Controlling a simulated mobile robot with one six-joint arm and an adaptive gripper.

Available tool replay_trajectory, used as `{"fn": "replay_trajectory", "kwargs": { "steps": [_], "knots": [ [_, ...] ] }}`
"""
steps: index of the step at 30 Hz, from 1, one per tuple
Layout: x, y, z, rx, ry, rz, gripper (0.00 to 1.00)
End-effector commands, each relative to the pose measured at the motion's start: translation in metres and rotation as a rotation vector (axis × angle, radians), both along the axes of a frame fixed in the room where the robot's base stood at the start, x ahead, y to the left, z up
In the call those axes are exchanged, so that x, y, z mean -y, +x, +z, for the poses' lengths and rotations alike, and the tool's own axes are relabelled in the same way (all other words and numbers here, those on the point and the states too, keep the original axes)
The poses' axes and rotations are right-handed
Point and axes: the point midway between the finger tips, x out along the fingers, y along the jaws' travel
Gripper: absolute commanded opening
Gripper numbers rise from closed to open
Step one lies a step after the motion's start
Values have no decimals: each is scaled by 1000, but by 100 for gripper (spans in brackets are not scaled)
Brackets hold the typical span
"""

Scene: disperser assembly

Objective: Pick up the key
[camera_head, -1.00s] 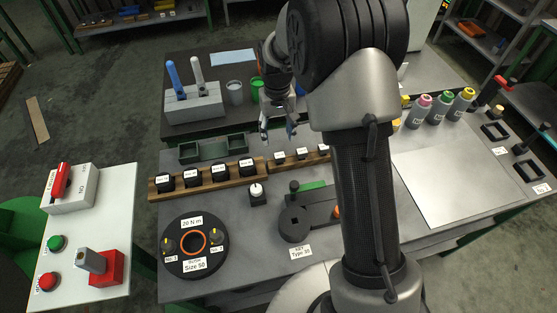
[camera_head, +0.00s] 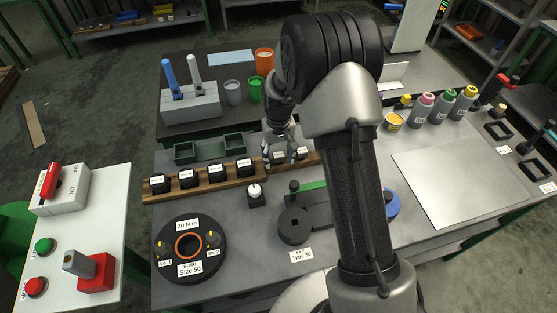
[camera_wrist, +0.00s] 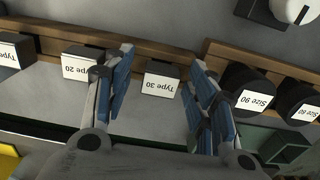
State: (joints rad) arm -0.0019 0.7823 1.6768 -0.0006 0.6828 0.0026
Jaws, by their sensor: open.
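The key is a small dark block labelled "Type 30" (camera_wrist: 161,78), set in a wooden rack (camera_wrist: 150,52). In the wrist view it lies between the two spread blue-padded fingers of my gripper (camera_wrist: 165,72), with a gap on each side. Another block labelled "Type 20" (camera_wrist: 80,65) sits beside it, outside the left finger. In the head view my gripper (camera_head: 279,157) is over the small rack, and its fingers partly hide the labelled blocks there. Contact with the key cannot be seen.
A longer rack (camera_head: 210,181) with several size-labelled black pieces adjoins the small rack. A round "Size 50" fixture (camera_head: 165,262) and a grey "KEY Type 30" fixture (camera_head: 293,228) stand in front. Green trays (camera_head: 184,152) lie behind the racks.

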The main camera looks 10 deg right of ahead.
Motion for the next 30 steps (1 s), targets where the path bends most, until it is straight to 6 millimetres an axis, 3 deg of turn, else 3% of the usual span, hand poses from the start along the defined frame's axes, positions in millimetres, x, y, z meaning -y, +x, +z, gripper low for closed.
{"fn": "replay_trajectory", "kwargs": {
  "steps": [5, 25, 30],
  "knots": [
    [0, 0, 1, 1, 0, 0, 46],
    [0, 0, 1, 0, 0, 0, 2],
    [0, 1, 2, 1, 0, 0, 0]
  ]
}}
